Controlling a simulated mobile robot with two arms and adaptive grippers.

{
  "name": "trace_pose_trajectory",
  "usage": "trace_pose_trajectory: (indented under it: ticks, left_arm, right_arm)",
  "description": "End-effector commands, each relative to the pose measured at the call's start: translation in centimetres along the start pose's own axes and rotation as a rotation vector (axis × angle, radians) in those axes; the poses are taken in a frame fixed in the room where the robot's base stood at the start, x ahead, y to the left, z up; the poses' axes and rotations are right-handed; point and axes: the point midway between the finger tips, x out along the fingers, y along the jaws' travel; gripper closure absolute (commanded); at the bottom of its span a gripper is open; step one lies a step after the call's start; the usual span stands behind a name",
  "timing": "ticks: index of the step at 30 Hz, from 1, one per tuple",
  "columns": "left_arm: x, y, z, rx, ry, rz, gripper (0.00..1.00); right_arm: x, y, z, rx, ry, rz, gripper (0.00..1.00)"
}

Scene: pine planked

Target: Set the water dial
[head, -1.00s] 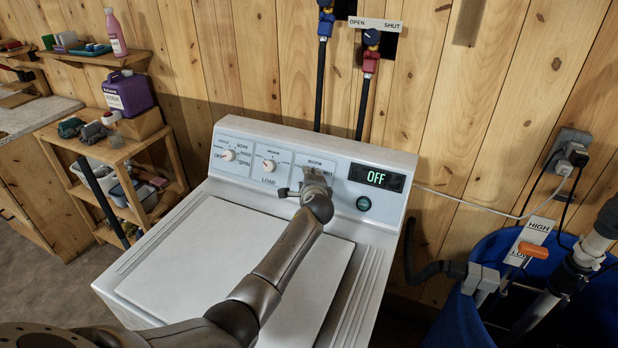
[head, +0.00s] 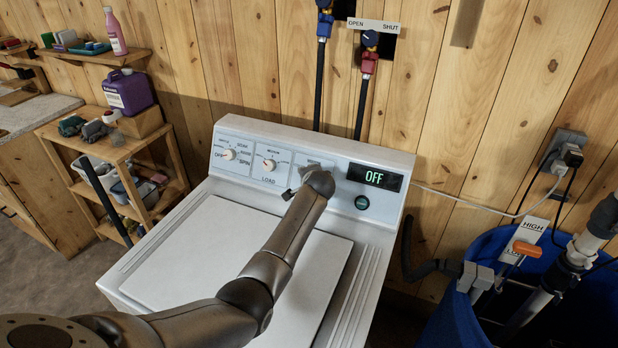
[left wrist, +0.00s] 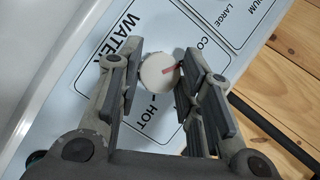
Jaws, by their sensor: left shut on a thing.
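The water dial (left wrist: 159,72) is a round white knob with a red pointer line, on the control panel marked WATER. In the left wrist view its pointer slants up and right, towards the partly covered label starting "CO"; HOT is printed on the opposite side. My left gripper (left wrist: 158,76) has its fingers closed on both sides of the knob. In the head view my left arm reaches over the washing machine (head: 215,235), and my wrist hides the dial and most of its labels. My right gripper is not in view.
Left of the hidden dial are a LOAD dial (head: 268,165) and a cycle dial (head: 228,155). The display (head: 374,177) reads OFF, above a green button (head: 362,203).

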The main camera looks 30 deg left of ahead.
Motion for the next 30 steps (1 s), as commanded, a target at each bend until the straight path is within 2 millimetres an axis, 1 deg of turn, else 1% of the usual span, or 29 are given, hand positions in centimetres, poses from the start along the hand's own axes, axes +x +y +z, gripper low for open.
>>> trace_pose_trajectory:
  ticks: [10,11,15,25,30]
  left_arm:
    - [0.01,-0.02,0.02,-0.005,0.0,0.001,0.9]
    - [0.01,-0.02,0.02,-0.005,0.0,0.001,0.62]
    - [0.01,-0.02,0.02,-0.004,0.0,0.001,0.45]
    - [-0.05,-0.02,0.01,-0.003,0.0,0.0,0.45]
    - [-0.87,-0.03,-0.04,-0.002,0.0,-0.001,0.45]
  right_arm:
    - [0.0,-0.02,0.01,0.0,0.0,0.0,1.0]
    - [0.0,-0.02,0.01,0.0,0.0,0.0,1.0]
    - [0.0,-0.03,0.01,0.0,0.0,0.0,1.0]
    - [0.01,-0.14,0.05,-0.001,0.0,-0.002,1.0]
    - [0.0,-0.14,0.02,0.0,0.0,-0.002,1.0]
